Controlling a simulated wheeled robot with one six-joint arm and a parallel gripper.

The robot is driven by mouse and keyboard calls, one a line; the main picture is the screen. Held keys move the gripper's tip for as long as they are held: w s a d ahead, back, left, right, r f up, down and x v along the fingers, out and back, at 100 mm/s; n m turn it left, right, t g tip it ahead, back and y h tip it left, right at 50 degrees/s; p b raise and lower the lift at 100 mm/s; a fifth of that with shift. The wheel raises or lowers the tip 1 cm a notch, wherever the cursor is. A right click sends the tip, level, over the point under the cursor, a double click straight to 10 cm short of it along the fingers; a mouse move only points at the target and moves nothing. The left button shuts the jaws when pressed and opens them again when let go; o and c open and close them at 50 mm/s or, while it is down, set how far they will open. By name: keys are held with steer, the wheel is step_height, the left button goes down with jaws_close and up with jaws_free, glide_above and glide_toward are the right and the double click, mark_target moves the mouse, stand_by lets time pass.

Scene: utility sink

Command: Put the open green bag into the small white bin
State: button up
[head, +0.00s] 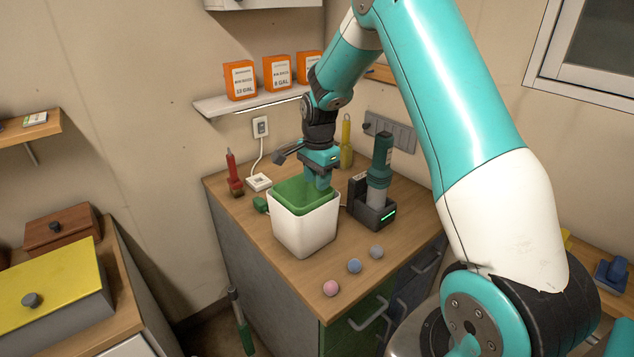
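The small white bin (305,232) stands upright on the wooden counter. The open green bag (290,194) sits inside it, its mouth facing up and its upper edge showing above the bin's rim at the back and left. My gripper (321,182) points down at the right back side of the bag's mouth, its teal fingers overlapping the bag's edge. Whether the fingers are closed on that edge is too small to tell. The lower part of the bag is hidden by the bin's walls.
A dark charger dock (372,207) holding a green-topped device stands close right of the bin. Pink (330,288), blue (354,265) and grey (376,252) balls lie in front. A red tool (233,172) stands behind left. A shelf (250,100) with orange boxes hangs above.

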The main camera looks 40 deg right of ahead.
step_height(320, 180, up, 11)
steer(key=p, duration=0.6)
steer(key=shift+s+p, duration=0.2)
steer(key=shift+p, duration=0.15)
steer(key=s+a+r+n+y+b, duration=0.1)
steer(key=s+a+n+b, duration=0.4)
steer(key=a, duration=0.4)
steer(key=s+a+r+n+y+b, duration=0.1)
steer(key=s+a+n+b, duration=0.3)
steer(key=s+a+n, duration=0.4)
steer(key=s+a+f+n+y+b, duration=0.1)
steer(key=s+a+n, duration=0.3)
steer(key=s, duration=0.4)
steer(key=s+a+f+n+y+b, duration=0.1)
steer(key=s+a+n+b, duration=0.2)
steer(key=s+a+n, duration=0.2)
steer(key=s+n, duration=0.2)
steer(key=s, duration=0.1)
steer(key=shift+a+f, duration=0.15)
steer(key=shift+a, duration=0.05)
